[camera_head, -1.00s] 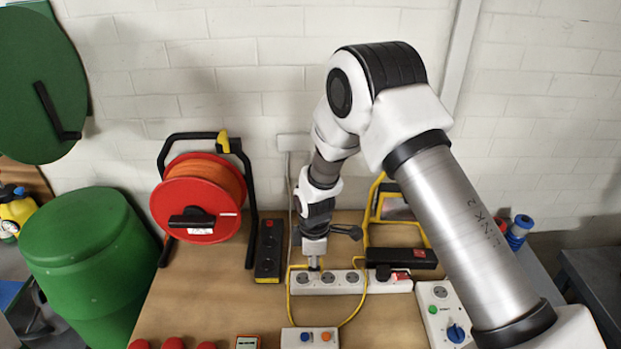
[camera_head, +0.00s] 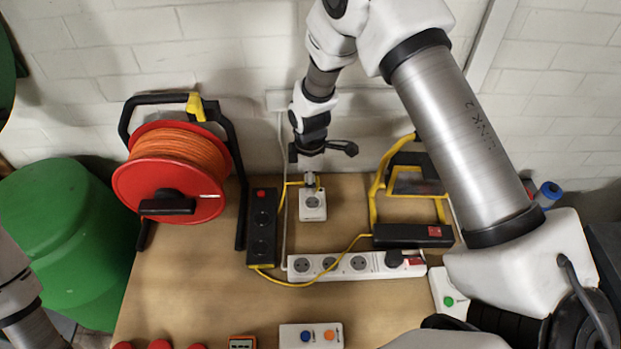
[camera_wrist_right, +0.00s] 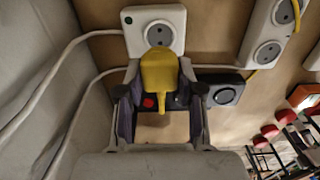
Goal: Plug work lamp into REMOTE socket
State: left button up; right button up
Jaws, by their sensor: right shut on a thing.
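My right gripper (camera_head: 311,174) is shut on the lamp's yellow plug (camera_wrist_right: 158,72), close to the wall. A small white single socket box (camera_head: 313,207) sits just below and in front of it on the bench. In the right wrist view this box (camera_wrist_right: 140,38) has a round outlet and a green mark, and the plug overlaps its near edge; I cannot tell whether they touch. The work lamp (camera_head: 412,236), with its yellow frame and black base, stands to the right. A white box with blue and orange buttons (camera_head: 311,337) lies at the front. My left gripper is out of view.
A white power strip (camera_head: 345,268) and a black power strip (camera_head: 262,228) lie nearby, with the yellow cord looping across them. A red cable reel (camera_head: 165,175) stands at left. The wall is close behind my gripper.

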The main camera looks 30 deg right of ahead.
aim_at(310, 202)
jog(key=shift+w+f, duration=0.15)
jog(key=shift+f, duration=0.45)
jog(key=shift+s+f+b, duration=0.2)
jog(key=shift+f+b, duration=0.35)
jog(key=shift+b, duration=0.1)
jog(key=shift+s+f+b, duration=0.15)
jog(key=shift+f+b, duration=0.35)
jog(key=shift+b, duration=0.1)
jog(key=shift+f+b, duration=0.3)
jog(key=shift+f, duration=0.1)
jog(key=shift+w+f+b, duration=0.25)
jog(key=shift+f+b, duration=0.1)
jog(key=shift+f, duration=0.25)
jog(key=shift+d, duration=0.1)
jog(key=shift+s+r, duration=0.1)
jog(key=shift+s, duration=0.05)
jog(key=shift+p, duration=0.4)
jog(key=shift+f+b, duration=0.35)
jog(key=shift+f, duration=0.3)
